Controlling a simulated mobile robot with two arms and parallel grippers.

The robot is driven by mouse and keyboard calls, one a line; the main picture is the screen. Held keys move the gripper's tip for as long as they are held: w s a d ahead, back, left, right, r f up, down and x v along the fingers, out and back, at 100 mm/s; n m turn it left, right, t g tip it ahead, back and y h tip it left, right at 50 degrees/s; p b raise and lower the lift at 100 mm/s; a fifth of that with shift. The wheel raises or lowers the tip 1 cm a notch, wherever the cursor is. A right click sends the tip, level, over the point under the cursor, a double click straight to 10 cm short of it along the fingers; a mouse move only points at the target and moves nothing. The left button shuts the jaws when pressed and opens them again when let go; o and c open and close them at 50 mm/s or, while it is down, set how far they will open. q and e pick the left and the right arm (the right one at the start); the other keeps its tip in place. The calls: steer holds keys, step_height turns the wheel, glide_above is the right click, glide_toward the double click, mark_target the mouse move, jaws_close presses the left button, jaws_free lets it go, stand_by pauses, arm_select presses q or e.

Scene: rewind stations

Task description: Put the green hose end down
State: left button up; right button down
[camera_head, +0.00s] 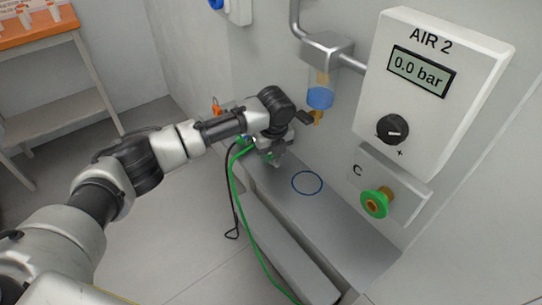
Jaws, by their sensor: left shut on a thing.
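My left gripper (274,156) is shut on the end of the green hose (236,185), over the far end of the grey ledge (335,222). The hose end itself is mostly hidden by the gripper. The hose hangs from there over the ledge's front side and runs down out of the picture at the bottom. I cannot tell whether the end touches the ledge. A blue ring (307,183) is marked on the ledge to the right of the gripper. My right gripper is out of view.
A white AIR 2 box (432,80) reads 0.0 bar. Below it, plate C (360,160) carries a green-collared port (375,203). A filter with a blue bowl (320,97) hangs above the ledge. A thin black cable (232,233) hangs beside the hose. An orange-topped table (40,35) stands back left.

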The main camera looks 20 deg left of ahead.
arm_select(q)
steer(key=shift+f, duration=0.45)
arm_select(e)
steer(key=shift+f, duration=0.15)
arm_select(q)
steer(key=o, duration=1)
steer(key=shift+f, duration=0.1)
steer(key=r, duration=0.2)
steer(key=r+p, duration=0.1)
steer(key=r, duration=0.1)
steer(key=r+p, duration=0.1)
steer(key=r, duration=0.1)
steer(key=shift+s+d+r, duration=0.3)
steer(key=shift+d+r, duration=0.05)
steer(key=r, duration=0.2)
steer(key=r+p, duration=0.1)
steer(key=r, duration=0.1)
steer(key=shift+s+d+r, duration=0.1)
steer(key=shift+s+d, duration=0.1)
steer(key=shift+s, duration=0.05)
steer(key=shift+s+r, duration=0.1)
steer(key=shift+r, duration=0.55)
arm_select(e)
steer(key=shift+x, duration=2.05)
